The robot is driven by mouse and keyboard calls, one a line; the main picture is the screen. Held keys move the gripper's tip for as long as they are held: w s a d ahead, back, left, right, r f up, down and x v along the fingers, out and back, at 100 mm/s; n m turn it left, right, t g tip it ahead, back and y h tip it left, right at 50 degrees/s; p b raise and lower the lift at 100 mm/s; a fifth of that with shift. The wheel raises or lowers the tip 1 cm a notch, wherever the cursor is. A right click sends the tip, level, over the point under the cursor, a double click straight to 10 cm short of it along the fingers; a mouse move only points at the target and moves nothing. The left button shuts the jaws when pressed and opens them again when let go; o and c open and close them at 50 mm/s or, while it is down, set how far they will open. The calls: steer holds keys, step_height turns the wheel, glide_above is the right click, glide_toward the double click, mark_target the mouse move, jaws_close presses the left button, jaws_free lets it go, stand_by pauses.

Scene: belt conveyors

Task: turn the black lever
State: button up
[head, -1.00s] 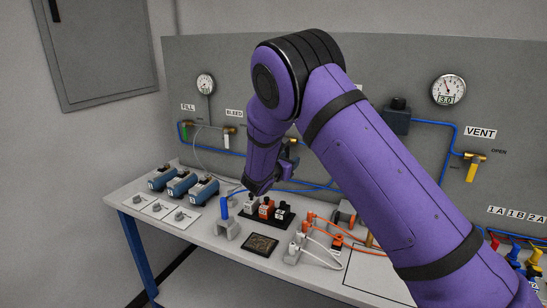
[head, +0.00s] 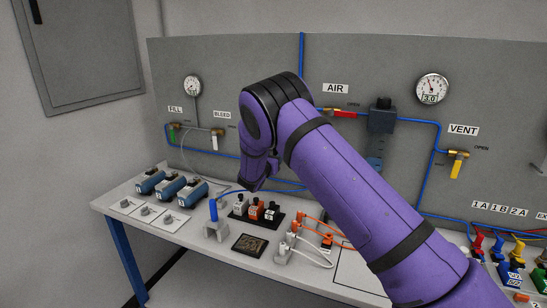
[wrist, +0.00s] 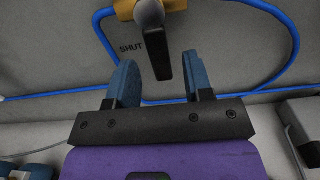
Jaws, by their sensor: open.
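The black lever (wrist: 152,42) hangs down from a brass valve body (wrist: 175,5) at the top of the wrist view, beside a "SHUT" label on the grey panel. In the wrist view my gripper (wrist: 160,70) is open. Its two blue fingers point toward the panel, with the lever's lower end showing between them. A gap shows on each side; I cannot tell the depth between fingers and lever. In the head view my purple arm reaches toward the panel and hides the lever and the gripper's fingers.
A blue hose (wrist: 290,45) curves around the valve. In the head view, a red-handled AIR valve (head: 335,113) and a yellow VENT lever (head: 456,170) are on the panel.

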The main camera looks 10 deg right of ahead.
steer(key=shift+w+d, duration=0.3)
steer(key=shift+w, duration=0.05)
jaws_close()
steer(key=s+d+r+n, duration=0.1)
steer(key=r+n, duration=0.1)
steer(key=n, duration=0.7)
steer(key=s+d+r+n, duration=0.1)
steer(key=d+r+n, duration=0.1)
steer(key=n, duration=0.7)
steer(key=shift+s+d+r, duration=0.3)
steer(key=shift+s, duration=0.05)
stand_by(0.4)
